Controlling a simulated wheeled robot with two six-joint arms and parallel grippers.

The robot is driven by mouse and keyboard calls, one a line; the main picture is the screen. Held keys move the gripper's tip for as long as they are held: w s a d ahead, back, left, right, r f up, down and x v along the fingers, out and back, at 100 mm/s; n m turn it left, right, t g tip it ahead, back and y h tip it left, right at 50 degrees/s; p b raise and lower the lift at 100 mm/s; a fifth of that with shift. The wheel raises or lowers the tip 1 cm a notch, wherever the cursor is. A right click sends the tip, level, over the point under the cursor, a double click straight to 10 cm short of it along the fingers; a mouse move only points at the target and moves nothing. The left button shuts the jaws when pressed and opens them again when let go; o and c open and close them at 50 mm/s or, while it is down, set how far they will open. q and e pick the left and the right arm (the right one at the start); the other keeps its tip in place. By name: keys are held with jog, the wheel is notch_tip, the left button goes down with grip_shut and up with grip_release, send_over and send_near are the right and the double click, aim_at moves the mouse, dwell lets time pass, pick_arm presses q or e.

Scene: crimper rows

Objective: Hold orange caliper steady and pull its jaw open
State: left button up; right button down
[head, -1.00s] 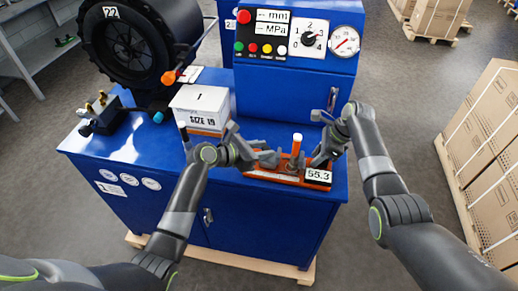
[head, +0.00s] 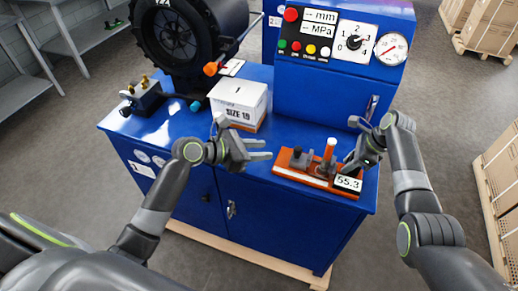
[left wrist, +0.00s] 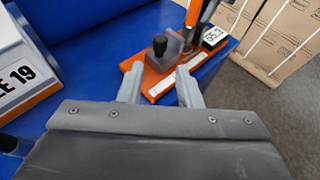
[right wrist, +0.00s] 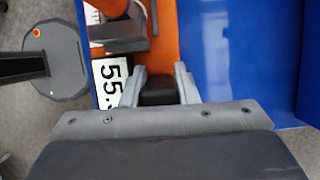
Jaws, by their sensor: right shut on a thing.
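The orange caliper (head: 312,181) lies on the front right of the blue bench top, with a display reading 55.3 (head: 348,183), an upright white-and-orange post and grey jaw blocks. In the left wrist view the caliper (left wrist: 157,82) shows a black knob (left wrist: 160,45) at its near end. My left gripper (head: 270,149) is open and empty, left of the caliper and apart from it. My right gripper (head: 357,163) is at the caliper's right end. In the right wrist view its fingers (right wrist: 158,82) are shut on a black knob (right wrist: 158,93) beside the display.
A black-and-brass fitting (head: 142,95) and the crimping machine (head: 190,42) are further left. The blue control cabinet (head: 335,79) rises behind.

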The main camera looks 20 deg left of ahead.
jog(key=c, duration=1)
grip_release()
jog(key=shift+c, duration=0.2)
